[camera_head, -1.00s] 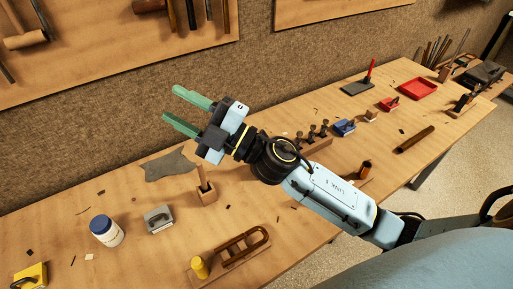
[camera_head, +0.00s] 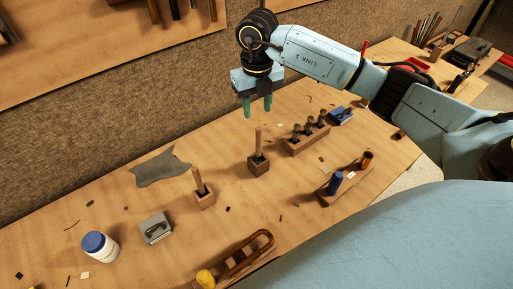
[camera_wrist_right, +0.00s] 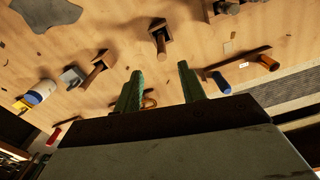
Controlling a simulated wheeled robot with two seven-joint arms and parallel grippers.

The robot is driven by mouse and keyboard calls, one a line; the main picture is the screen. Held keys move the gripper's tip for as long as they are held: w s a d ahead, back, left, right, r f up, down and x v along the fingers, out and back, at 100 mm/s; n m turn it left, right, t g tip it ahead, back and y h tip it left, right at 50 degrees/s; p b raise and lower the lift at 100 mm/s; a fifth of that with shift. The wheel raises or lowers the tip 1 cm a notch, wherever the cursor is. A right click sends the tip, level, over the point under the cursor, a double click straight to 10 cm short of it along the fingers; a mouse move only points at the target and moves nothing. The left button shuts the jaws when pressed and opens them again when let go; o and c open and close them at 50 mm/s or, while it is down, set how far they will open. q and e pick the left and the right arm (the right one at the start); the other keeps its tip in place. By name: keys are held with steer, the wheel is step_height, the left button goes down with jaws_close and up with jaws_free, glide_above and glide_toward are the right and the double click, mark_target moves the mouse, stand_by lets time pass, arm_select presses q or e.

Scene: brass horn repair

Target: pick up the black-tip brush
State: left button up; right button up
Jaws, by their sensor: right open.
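Two wooden-handled tools stand upright in small wooden blocks. One handle (camera_head: 258,141) is near the middle of the head view, in its block (camera_head: 258,167). The other handle (camera_head: 198,180) is to the left, in its block (camera_head: 205,200). Their lower ends look dark, and I cannot tell which is the black-tip brush. My right gripper (camera_head: 257,108) is open, empty and pointing down, above the middle handle in the picture and apart from it. In the right wrist view my open fingers (camera_wrist_right: 160,80) show, with the middle handle (camera_wrist_right: 160,44) and left handle (camera_wrist_right: 95,74) beyond. My left gripper is out of view.
A rack (camera_head: 306,140) with several dark-topped pieces and a holder with a blue bottle (camera_head: 334,183) stand to the right. A grey cloth (camera_head: 160,168), a grey block (camera_head: 156,228) and a blue-lidded jar (camera_head: 101,247) are left.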

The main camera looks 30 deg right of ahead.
mark_target(257, 128)
step_height(257, 128, down, 8)
steer(key=shift+s+r, duration=0.1)
steer(key=shift+r, duration=0.15)
step_height(257, 128, down, 5)
steer(key=shift+s+d+f+p, duration=0.1)
steer(key=shift+p, duration=0.45)
jaws_close()
